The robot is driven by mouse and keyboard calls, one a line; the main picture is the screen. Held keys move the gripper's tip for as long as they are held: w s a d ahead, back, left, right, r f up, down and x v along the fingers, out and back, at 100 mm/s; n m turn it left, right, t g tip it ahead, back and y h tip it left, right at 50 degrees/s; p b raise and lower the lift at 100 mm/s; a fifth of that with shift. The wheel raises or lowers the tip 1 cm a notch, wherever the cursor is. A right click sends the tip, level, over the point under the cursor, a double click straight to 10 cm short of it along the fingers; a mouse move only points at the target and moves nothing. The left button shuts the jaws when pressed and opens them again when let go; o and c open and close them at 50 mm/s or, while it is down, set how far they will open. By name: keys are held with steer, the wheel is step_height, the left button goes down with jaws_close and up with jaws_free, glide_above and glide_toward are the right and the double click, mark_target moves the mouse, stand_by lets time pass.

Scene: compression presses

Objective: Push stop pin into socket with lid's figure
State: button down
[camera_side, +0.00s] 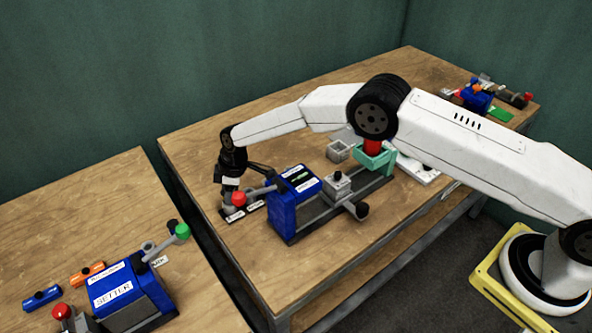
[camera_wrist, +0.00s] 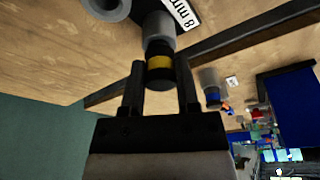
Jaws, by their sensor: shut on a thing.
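My gripper (camera_wrist: 161,72) is shut on the stop pin (camera_wrist: 159,63), a dark cylinder with a yellow band. The pin's far end meets a grey cylindrical socket (camera_wrist: 157,28) beside a white "8 mm" label (camera_wrist: 183,12); I cannot tell how deep it sits. A second grey round socket (camera_wrist: 106,6) is at the wrist view's top edge. In the side view my gripper (camera_side: 230,188) points down at the table's left side, just left of the blue press (camera_side: 296,203), and hides the pin.
The red-knobbed lever (camera_side: 239,199) of the press stands close to my gripper. A grey block (camera_side: 338,185) and green holder (camera_side: 375,160) lie right of the press.

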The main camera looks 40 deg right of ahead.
steer(key=shift+f, duration=0.35)
steer(key=shift+c, duration=1.3)
jaws_free()
steer(key=w+v, duration=0.1)
steer(key=v, duration=0.6)
steer(key=shift+s+r, duration=0.35)
steer(key=shift+s, duration=0.2)
steer(key=shift+d, duration=0.15)
